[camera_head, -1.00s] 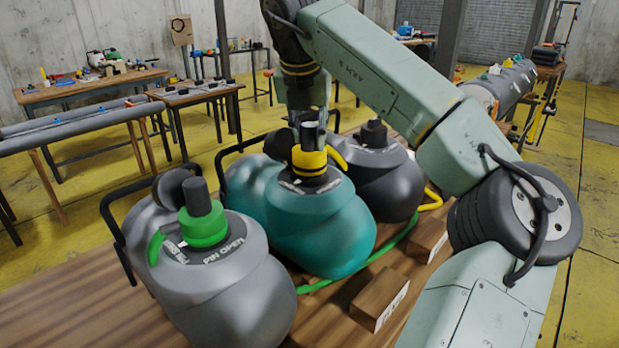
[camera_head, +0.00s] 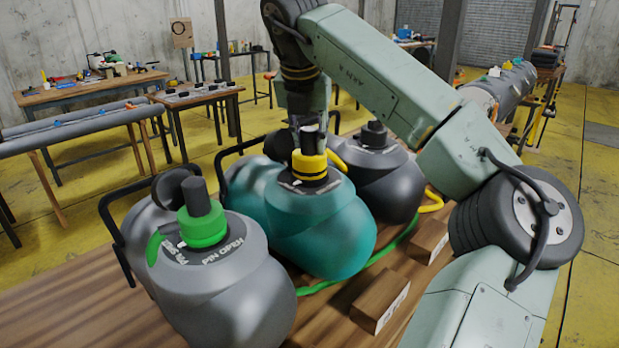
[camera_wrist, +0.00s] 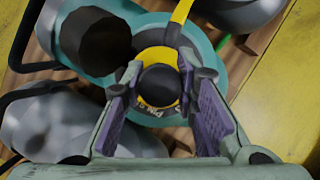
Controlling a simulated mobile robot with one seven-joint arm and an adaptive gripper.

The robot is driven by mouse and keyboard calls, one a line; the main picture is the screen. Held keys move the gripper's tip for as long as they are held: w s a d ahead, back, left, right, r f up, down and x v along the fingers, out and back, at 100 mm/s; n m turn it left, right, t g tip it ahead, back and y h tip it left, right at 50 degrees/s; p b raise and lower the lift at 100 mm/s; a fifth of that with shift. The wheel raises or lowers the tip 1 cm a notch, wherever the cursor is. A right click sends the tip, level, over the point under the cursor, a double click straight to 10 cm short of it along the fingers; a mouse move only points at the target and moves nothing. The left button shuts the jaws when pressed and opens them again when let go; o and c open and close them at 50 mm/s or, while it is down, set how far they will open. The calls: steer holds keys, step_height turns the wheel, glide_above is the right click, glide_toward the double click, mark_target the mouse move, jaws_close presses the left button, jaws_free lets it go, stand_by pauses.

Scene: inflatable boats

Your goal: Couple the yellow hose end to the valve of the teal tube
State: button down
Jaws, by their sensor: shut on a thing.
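The teal tube (camera_head: 310,235) stands on the wooden bench between two grey tubes. The yellow hose end (camera_head: 309,166), a yellow collar with dark bands and a dark grip, sits upright over the teal tube's valve, close against its top. The valve is hidden under it, so I cannot tell if it is locked. My gripper (camera_head: 307,130) comes down from above and is shut on the dark grip. In the wrist view the fingers (camera_wrist: 160,88) flank the dark grip, with the yellow collar (camera_wrist: 153,58) around it. The yellow hose (camera_wrist: 181,11) leads away at the top.
A grey tube (camera_head: 225,290) with a green hose end (camera_head: 203,228) stands at front left. Another grey tube (camera_head: 378,185) with a dark plug stands behind right. A black round cap (camera_wrist: 95,40) is beside the valve. Wooden blocks (camera_head: 380,298) lie at the right.

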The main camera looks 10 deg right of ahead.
steer(key=shift+f+b, duration=0.4)
steer(key=shift+f, duration=0.15)
stand_by(0.4)
steer(key=shift+m, duration=0.4)
steer(key=m+g+h, duration=0.1)
steer(key=m, duration=0.2)
steer(key=shift+b, duration=0.35)
steer(key=m+g+h, duration=0.1)
steer(key=m, duration=0.2)
steer(key=shift+m, duration=0.7)
